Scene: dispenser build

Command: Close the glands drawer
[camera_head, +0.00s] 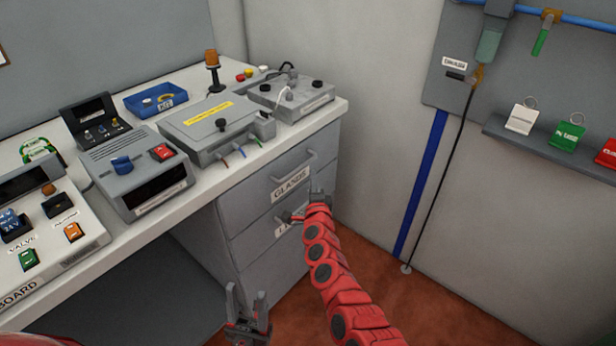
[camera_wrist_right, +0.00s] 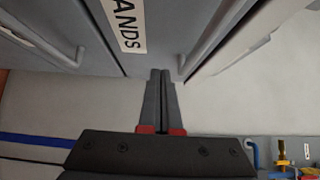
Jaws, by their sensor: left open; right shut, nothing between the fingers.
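The glands drawer (camera_head: 258,196) is a grey front in the cabinet under the bench, with a bar handle (camera_head: 294,172) above a white "GLANDS" label (camera_head: 290,186). How far it stands out is hard to tell. My right gripper (camera_head: 320,194), on the red arm, is shut and empty by the right end of the label. In the right wrist view its fingertips (camera_wrist_right: 160,72) are at the drawer's end edge, between the label (camera_wrist_right: 127,24) and the handle (camera_wrist_right: 212,38); contact is unclear. My left gripper (camera_head: 247,300) is open and empty, low in front of the cabinet.
Another drawer (camera_head: 256,242) with a handle and a partly hidden label lies below. The bench top (camera_head: 185,222) carries several boxes and devices. The wall (camera_head: 385,110) is right of the cabinet, with a hanging cable and a shelf (camera_head: 545,145). Red floor (camera_head: 400,290) is open at lower right.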

